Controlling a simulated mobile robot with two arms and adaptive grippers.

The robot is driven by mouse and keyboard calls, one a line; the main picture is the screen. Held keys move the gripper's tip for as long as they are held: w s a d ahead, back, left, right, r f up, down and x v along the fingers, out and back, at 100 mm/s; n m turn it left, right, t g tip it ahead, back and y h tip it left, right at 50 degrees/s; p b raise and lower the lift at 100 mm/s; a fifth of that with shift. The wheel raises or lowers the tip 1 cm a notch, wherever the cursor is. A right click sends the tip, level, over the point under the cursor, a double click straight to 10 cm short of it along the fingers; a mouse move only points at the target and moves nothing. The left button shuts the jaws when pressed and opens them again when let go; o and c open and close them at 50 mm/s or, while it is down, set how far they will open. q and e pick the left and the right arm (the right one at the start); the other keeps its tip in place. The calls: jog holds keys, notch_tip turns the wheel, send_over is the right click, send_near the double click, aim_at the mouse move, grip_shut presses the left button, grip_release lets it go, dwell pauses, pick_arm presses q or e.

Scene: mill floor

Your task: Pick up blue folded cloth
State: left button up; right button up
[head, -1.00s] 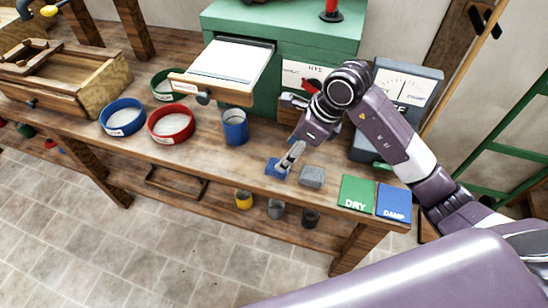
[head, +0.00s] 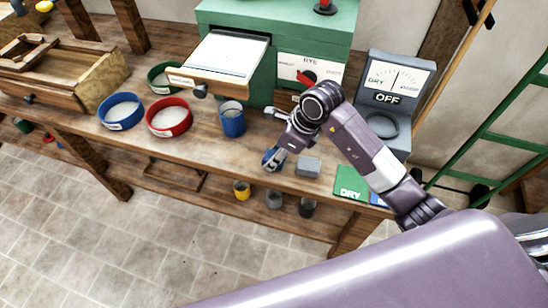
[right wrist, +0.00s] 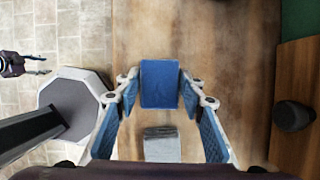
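The blue folded cloth (right wrist: 160,84) lies on the wooden bench, centred between my right gripper's fingertips in the right wrist view. In the head view it (head: 269,158) is partly covered by a finger. My right gripper (right wrist: 159,77) is open, with one blue-padded finger on each side of the cloth. Its fingertips look close to the cloth's sides; I cannot tell whether they touch. In the head view my right gripper (head: 275,137) is low over the bench. My left gripper (right wrist: 46,64) shows small at the right wrist view's left edge, its two fingers apart and empty.
A grey folded block (head: 308,166) lies beside the blue cloth, also seen in the right wrist view (right wrist: 161,144). A blue cup (head: 232,120), red bowl (head: 169,130) and blue bowl (head: 121,124) stand left. The DRY mat (head: 350,184) and grey meter (head: 396,80) are right.

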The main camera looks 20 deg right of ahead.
jog(key=c, duration=0.6)
pick_arm(q)
jog(key=shift+s, duration=0.65)
jog(key=shift+f, duration=0.1)
pick_arm(e)
jog(key=shift+r, duration=0.15)
pick_arm(q)
jog(key=shift+w+f+b, duration=0.25)
jog(key=shift+f+b, duration=0.55)
jog(key=shift+b, duration=0.05)
pick_arm(e)
notch_tip(320, 180, up, 20)
